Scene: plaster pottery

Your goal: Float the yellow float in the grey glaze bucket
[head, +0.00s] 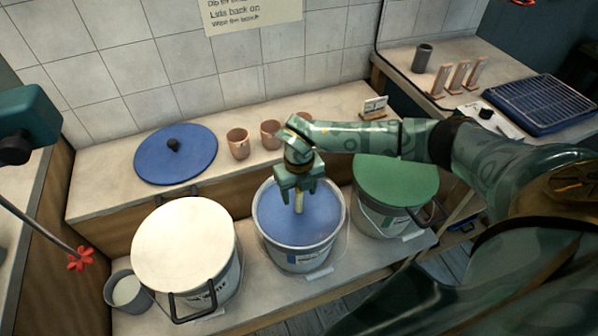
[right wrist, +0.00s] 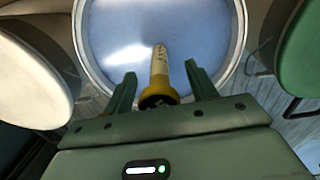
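The yellow float (right wrist: 158,94) has a yellow collar and a long pale stem; in the head view its pale part (head: 299,204) shows below my right gripper (head: 298,190). The middle bucket (head: 297,259) is pale grey and holds blue liquid (head: 272,215). My right gripper is over this bucket, pointing down. In the right wrist view my right gripper (right wrist: 160,85) has its fingers apart, with the float between them and a gap on each side. I cannot tell whether the float touches the liquid.
A bucket with a white top (head: 183,243) stands left, and one with a green lid (head: 396,181) stands right. A blue lid (head: 176,155) and clay cups (head: 238,143) lie on the shelf behind. A mixer with a red paddle (head: 81,259) hangs at the left.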

